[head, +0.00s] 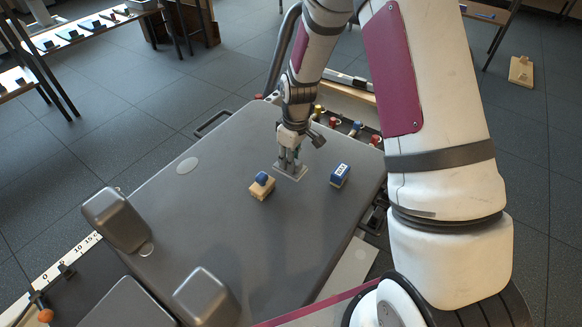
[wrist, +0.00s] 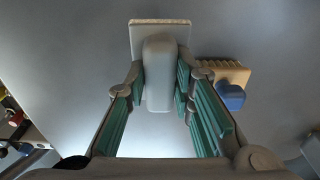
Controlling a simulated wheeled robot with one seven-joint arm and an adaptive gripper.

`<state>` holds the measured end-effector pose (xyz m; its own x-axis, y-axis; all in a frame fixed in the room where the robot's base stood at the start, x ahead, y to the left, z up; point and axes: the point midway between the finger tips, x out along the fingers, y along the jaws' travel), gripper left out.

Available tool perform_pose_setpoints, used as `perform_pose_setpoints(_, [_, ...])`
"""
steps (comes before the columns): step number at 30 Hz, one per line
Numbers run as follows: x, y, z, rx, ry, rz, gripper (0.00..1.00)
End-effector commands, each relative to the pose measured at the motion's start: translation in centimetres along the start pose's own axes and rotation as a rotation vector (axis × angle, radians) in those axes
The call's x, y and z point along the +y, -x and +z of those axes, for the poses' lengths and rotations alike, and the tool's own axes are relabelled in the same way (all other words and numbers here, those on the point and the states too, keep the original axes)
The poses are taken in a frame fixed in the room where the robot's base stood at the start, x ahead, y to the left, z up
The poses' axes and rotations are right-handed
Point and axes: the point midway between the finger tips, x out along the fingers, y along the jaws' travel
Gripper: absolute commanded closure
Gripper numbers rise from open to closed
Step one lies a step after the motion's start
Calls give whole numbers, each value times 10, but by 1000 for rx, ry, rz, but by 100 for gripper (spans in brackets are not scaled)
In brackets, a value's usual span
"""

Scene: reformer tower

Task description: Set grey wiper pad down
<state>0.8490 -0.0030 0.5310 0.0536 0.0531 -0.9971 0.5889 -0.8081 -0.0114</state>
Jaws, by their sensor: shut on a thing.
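The grey wiper pad (head: 290,173) is a flat pale rectangular plate with a rounded grey grip on top. In the wrist view the pad (wrist: 159,29) has its grip (wrist: 158,75) between the teal-lined fingers. My gripper (head: 288,158) is shut on that grip. It also shows in the wrist view (wrist: 158,90). The pad is over the grey tabletop (head: 215,215), very low or touching; I cannot tell which. The fingers hide part of the plate in the head view.
A wooden block with a blue knob (head: 261,190) stands close on the left of the pad and shows in the wrist view (wrist: 229,74). A blue box with a white label (head: 340,176) is on the right. The tabletop's left side is largely clear.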

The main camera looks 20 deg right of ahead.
Motion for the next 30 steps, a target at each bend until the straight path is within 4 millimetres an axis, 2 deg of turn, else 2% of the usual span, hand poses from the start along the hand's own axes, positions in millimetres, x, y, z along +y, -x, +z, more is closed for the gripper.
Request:
perform_pose_setpoints(4, [10,-3,-6,1,-1,1,100])
perform_pose_setpoints(9, [8,-32,-2,-1,1,-1,100])
perform_pose_setpoints(11, [8,-37,-2,-1,2,0,100])
perform_pose_setpoints(23, [8,-40,-2,1,1,1,100])
perform_pose_setpoints(24, [8,-39,-2,1,1,1,71])
perform_pose_setpoints(26, [8,-39,-2,1,1,1,57])
perform_pose_setpoints(30, [8,-39,-2,0,1,1,57])
